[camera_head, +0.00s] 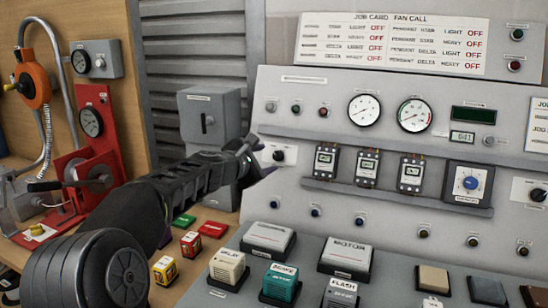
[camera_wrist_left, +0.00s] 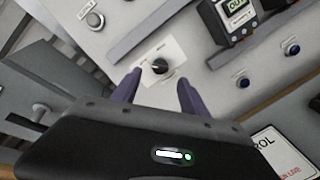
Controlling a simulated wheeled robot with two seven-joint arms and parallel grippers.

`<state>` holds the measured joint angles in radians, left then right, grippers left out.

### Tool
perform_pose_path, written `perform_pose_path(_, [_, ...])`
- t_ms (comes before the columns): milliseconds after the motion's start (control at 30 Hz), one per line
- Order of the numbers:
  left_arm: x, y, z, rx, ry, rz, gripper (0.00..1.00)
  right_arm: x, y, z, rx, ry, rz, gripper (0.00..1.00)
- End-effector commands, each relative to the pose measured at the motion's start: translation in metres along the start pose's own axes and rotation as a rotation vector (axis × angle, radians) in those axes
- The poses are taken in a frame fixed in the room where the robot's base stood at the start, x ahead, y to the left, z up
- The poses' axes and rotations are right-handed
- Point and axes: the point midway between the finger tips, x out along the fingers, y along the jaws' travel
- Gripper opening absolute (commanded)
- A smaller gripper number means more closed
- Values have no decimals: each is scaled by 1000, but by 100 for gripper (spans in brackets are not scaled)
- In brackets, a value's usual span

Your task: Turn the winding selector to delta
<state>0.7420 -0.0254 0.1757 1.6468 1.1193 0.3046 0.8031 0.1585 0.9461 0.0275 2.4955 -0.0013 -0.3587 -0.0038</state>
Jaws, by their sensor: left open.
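A black rotary knob (camera_head: 278,155) sits on a small white plate at the left end of the grey sloped panel; its lettering is too small to read. The knob (camera_wrist_left: 159,66) also shows in the left wrist view, just beyond and between my fingertips. My left gripper (camera_head: 254,155) is open and empty, close to the knob's left side in the head view. In the left wrist view, the open left gripper (camera_wrist_left: 158,90) has a finger on either side of the line to the knob. I cannot tell where the knob points. My right gripper is not in view.
A second black knob (camera_head: 538,195) on a white plate is at the right edge. A grey switch box (camera_head: 209,118) stands behind my left gripper. A shelf of meters (camera_head: 390,193) runs right of the knob. Labelled blocks (camera_head: 281,282) stand on the lower desk.

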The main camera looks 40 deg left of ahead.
Motion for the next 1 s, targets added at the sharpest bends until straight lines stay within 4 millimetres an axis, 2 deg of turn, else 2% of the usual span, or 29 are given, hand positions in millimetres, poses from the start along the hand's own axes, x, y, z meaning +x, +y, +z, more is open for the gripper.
perform_pose_path(200, [35, 0, 1, -2, -1, -3, 52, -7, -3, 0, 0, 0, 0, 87])
perform_pose_path(400, [57, 0, 0, -1, -1, -2, 52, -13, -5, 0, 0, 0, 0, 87])
perform_pose_path(733, [61, 0, 0, 0, -1, 0, 52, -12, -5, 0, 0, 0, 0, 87])
perform_pose_path(1000, [61, 0, 0, 0, -1, 0, 30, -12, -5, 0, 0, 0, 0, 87])
